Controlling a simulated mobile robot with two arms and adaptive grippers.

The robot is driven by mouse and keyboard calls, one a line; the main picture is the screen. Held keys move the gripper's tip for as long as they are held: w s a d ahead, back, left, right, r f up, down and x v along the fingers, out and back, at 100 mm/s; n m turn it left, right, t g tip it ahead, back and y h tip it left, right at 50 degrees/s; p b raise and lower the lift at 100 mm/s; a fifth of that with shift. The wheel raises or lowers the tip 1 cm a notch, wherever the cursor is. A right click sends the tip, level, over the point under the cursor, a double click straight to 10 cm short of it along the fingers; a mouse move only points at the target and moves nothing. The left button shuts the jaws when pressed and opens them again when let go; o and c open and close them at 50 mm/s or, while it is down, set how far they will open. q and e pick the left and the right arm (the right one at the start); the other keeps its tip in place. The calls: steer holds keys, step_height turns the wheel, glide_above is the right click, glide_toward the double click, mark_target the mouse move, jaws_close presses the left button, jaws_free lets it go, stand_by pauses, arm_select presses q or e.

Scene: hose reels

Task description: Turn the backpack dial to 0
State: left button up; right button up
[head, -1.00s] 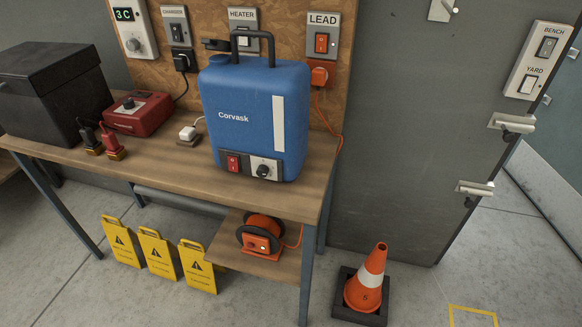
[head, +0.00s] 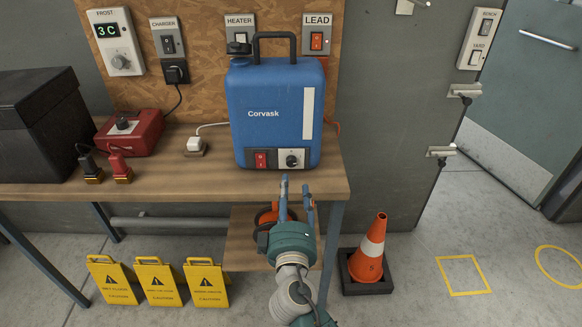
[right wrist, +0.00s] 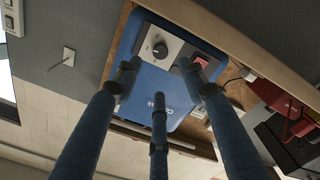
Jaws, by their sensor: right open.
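The blue Corvask backpack tank (head: 265,105) stands upright on the wooden bench. Its dark round dial (head: 294,158) sits on a pale plate low on the front, beside a red switch (head: 261,160). My right gripper (head: 296,186) is open and empty, just below and in front of the dial, apart from it. In the right wrist view, the dial (right wrist: 160,50) shows beyond the spread fingers, nearly between their tips. The dial's setting is too small to read. My left gripper is not in view.
A red box (head: 130,132) and a black box (head: 42,125) stand on the bench (head: 195,165) at left. An orange hose reel (head: 266,216) is partly hidden behind my right arm. Yellow signs (head: 157,282) and a cone (head: 370,255) stand on the floor.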

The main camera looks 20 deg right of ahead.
mark_target(291, 164)
steer(key=p+x, duration=0.1)
steer(key=x, duration=0.8)
steer(key=shift+p, duration=0.4)
steer(key=shift+w+d+f, duration=0.15)
steer(key=shift+w+d, duration=0.05)
steer(key=shift+w, duration=0.3)
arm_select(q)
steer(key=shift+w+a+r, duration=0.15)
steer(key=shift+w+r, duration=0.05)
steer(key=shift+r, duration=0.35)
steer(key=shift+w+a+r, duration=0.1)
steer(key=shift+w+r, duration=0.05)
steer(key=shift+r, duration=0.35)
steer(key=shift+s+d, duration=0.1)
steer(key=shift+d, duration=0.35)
arm_select(e)
jaws_close()
